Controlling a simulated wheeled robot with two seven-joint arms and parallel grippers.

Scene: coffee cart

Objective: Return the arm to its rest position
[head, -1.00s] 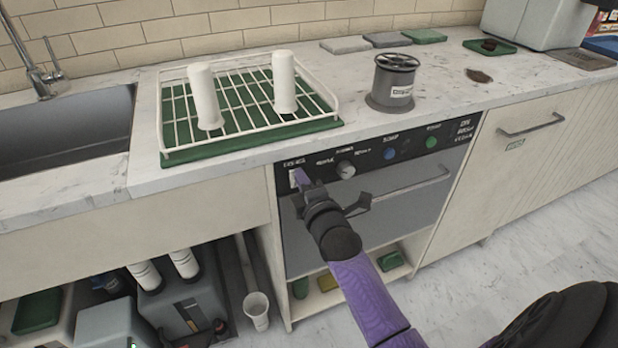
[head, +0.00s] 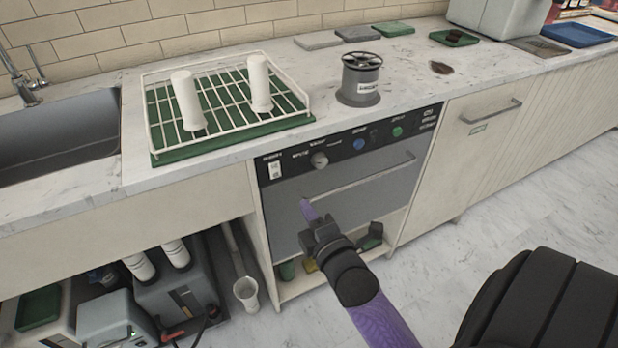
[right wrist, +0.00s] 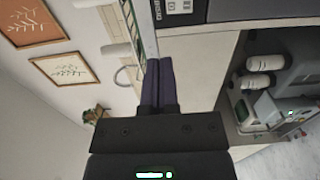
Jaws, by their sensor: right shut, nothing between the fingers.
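My right arm comes in from the bottom of the head view. Its gripper (head: 308,208) is in front of the grey door of the under-counter appliance (head: 370,205), below the control panel. The two purple fingers are together and empty in the right wrist view (right wrist: 158,75). The gripper appears apart from the panel. My left gripper is not in view.
A white wire rack (head: 222,88) with two white cylinders stands on the counter. A grey round canister (head: 361,85) is right of it. A sink (head: 60,135) is at left.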

